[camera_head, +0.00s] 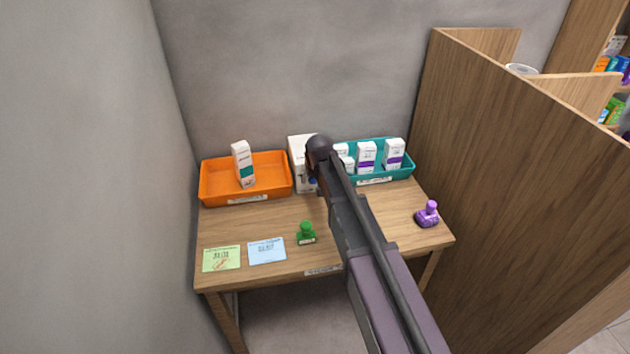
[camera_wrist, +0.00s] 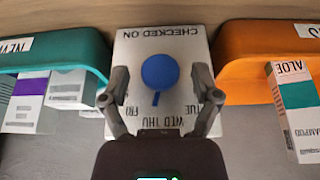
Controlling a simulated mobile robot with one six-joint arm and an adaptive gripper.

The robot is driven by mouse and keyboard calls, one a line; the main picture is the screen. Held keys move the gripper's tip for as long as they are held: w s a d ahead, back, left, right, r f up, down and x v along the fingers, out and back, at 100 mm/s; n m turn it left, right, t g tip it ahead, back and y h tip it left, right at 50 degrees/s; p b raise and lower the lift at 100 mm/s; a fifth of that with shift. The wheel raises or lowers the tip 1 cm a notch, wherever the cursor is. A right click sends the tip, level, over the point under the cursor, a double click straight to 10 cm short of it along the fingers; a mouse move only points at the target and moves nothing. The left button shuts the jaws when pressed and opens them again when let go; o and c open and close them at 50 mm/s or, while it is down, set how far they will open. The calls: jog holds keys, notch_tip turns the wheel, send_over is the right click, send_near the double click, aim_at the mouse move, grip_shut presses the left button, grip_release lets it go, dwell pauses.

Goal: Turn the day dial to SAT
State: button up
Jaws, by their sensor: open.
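The day dial is a round blue knob (camera_wrist: 160,72) with a short pointer, on a white panel (camera_wrist: 187,42) marked CHECKED ON, upside down in the wrist view. Its pointer aims down in that picture, towards the THU label. FRI, WED and TUE also show around it; SAT cannot be made out. My gripper (camera_wrist: 160,76) is open, one finger on each side of the knob, with gaps visible.
An orange tray (camera_head: 217,198) with a white box (camera_head: 243,163) is left of the panel; a teal tray (camera_head: 402,173) with boxes is right. Green (camera_head: 306,234) and purple (camera_head: 428,214) stamps and two cards (camera_head: 221,258) (camera_head: 267,251) lie on the desk.

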grip_shut()
jog(key=shift+d+y, duration=0.1)
jog(key=shift+y, duration=0.3)
jog(key=y, duration=0.1)
jog(key=y+b, duration=0.1)
jog(key=shift+d+f+m+g+y, duration=0.15)
jog(key=shift+f+m+g+y, duration=0.05)
jog(key=shift+m+g+y, duration=0.2)
jog(key=y+b, duration=0.3)
jog(key=shift+w+d+f+m+g, duration=0.1)
jog(key=shift+d+f+m+g, duration=0.1)
jog(key=shift+m+g, duration=0.1)
jog(key=y+b, duration=0.3)
jog(key=b, duration=0.1)
jog(key=shift+f+m+g, duration=0.1)
jog(key=shift+m+g, duration=0.2)
jog(key=shift+m, duration=0.1)
jog(key=shift+y+b, duration=0.6)
jog(key=shift+y, duration=0.1)
jog(key=shift+r, duration=0.25)
